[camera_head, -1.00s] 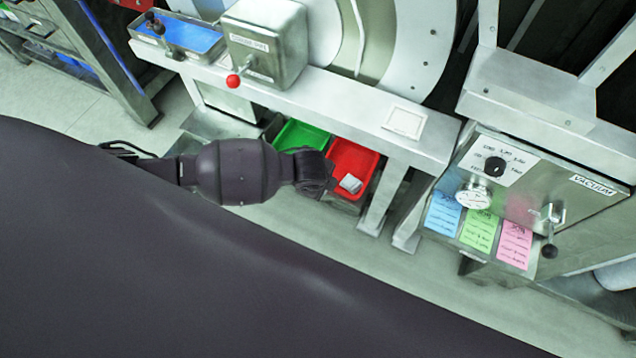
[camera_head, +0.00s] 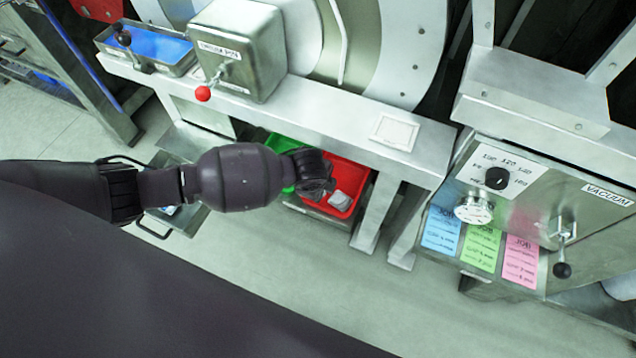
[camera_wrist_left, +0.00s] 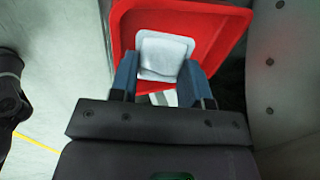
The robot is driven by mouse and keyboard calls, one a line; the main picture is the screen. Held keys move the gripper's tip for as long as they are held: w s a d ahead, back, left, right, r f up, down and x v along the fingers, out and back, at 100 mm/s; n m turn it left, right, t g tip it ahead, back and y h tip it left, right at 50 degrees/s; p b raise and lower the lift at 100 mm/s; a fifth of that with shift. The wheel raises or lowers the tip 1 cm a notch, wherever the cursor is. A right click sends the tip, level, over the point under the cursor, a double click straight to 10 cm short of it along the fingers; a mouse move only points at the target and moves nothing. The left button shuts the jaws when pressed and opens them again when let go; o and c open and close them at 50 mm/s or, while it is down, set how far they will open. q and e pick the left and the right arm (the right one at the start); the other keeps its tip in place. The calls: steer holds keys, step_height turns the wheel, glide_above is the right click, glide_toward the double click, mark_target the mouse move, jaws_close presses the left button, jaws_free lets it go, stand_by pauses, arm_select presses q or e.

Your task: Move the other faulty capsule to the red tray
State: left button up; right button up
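The red tray (camera_head: 362,183) sits low under the steel bench, beside the green tray (camera_head: 285,147). A whitish, rounded-square piece (camera_head: 340,200) lies in the red tray. I cannot tell for sure whether it is a capsule. In the left wrist view, the red tray (camera_wrist_left: 222,22) is just ahead and the whitish piece (camera_wrist_left: 163,55) shows between and beyond the fingers. My left gripper (camera_head: 322,188) is over the red tray. Its two fingers (camera_wrist_left: 160,72) are apart, with no visible grip on the piece. My right gripper is not in view.
The bench edge (camera_head: 285,115) and its leg (camera_head: 378,208) stand close to my left arm. A vacuum panel (camera_head: 530,190) with colored job cards is at the right. A blue-lined tray (camera_head: 150,45) sits on the bench at the left. The floor in front is clear.

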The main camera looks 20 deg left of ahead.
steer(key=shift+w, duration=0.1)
arm_select(q)
steer(key=o, duration=0.7)
steer(key=shift+c, duration=0.2)
steer(key=shift+s+r, duration=0.1)
steer(key=shift+r, duration=0.4)
steer(key=p+v, duration=0.4)
steer(key=v, duration=0.6)
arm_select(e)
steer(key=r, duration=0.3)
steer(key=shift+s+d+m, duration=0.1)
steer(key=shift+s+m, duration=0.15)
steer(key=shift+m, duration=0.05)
arm_select(q)
steer(key=shift+s+f, duration=0.1)
steer(key=shift+f, duration=0.05)
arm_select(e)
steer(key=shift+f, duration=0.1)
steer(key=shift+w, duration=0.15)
